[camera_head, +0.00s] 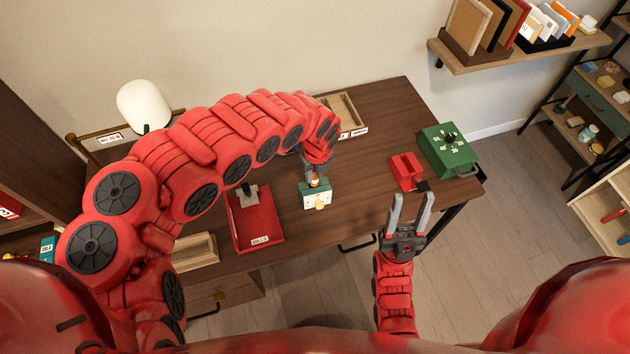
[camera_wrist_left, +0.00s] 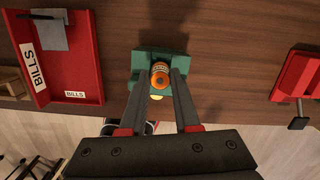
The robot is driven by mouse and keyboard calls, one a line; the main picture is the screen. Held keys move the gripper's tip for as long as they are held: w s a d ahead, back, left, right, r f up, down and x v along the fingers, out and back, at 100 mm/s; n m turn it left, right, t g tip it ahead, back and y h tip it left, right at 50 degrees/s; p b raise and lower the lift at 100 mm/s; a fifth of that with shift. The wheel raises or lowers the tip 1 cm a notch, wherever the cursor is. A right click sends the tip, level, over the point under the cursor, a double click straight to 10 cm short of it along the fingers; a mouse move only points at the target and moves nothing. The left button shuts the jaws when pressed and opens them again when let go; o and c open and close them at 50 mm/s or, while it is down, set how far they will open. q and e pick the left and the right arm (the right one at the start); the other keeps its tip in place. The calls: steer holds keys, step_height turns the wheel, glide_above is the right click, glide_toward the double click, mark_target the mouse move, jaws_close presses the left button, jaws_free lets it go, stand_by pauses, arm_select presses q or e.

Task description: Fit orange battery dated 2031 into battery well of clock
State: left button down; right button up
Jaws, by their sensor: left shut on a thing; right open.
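The clock (camera_head: 316,199) is a small teal-green block with a pale front, standing near the front edge of the desk. It also shows in the left wrist view (camera_wrist_left: 142,60). My left gripper (camera_head: 315,174) is over the clock and shut on an orange battery (camera_wrist_left: 160,70). The battery is at the top of the clock, between the two fingers; I cannot tell how deep it sits in the well. Its date is not readable. My right gripper (camera_head: 413,200) is open and empty in front of the desk's right part.
A red tray labelled BILLS (camera_head: 263,228) lies left of the clock. A red holder (camera_head: 406,171) and a green box with a dial (camera_head: 446,153) stand to the right. A wooden tray (camera_head: 349,115) is behind. Bare desk surrounds the clock's right side.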

mark_target(315, 177)
arm_select(q)
step_height(315, 177, down, 3)
steer(key=shift+s+d+r, duration=0.1)
steer(key=shift+s+r, duration=0.05)
steer(key=shift+r, duration=0.05)
steer(key=shift+f, duration=0.45)
steer(key=shift+f, duration=0.2)
steer(key=c, duration=0.9)
jaws_free()
steer(key=shift+r, duration=0.1)
